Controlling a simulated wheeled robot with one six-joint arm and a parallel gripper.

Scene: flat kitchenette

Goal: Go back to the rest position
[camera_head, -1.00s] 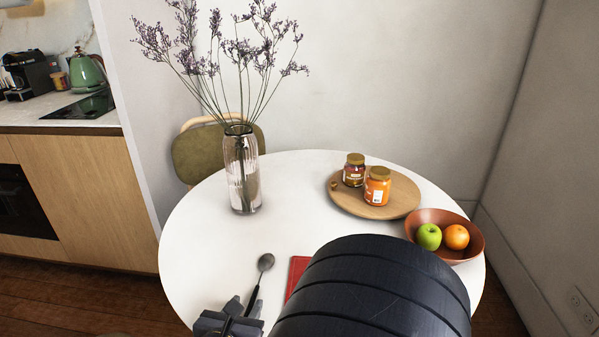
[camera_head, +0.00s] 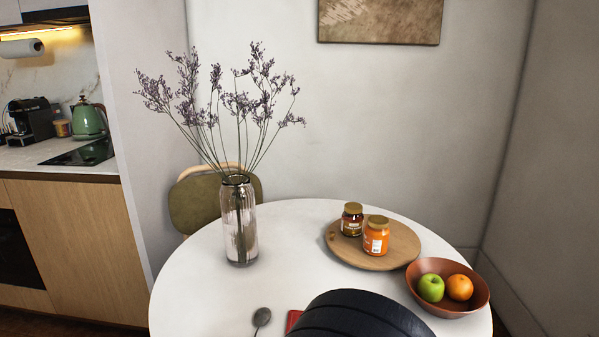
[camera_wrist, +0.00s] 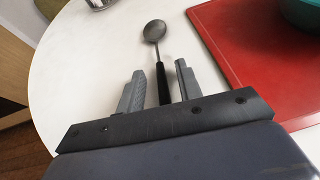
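My gripper (camera_wrist: 160,67) shows in the wrist view with its two grey fingers apart. The black handle of a spoon (camera_wrist: 154,32) lies between the fingers, with a gap visible on each side. The spoon's grey bowl points away from me on the white table. The spoon also shows at the bottom of the head view (camera_head: 262,317). My gripper is out of the head view; only a dark rounded part of my arm shows at its bottom edge.
The white round table (camera_head: 195,290) bears a glass vase of dried flowers (camera_head: 239,225), a wooden board (camera_head: 390,256) with two jars, and a brown bowl (camera_head: 455,304) of fruit. A red mat (camera_wrist: 235,55) lies right of the spoon, with a green bowl (camera_wrist: 302,14) on it.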

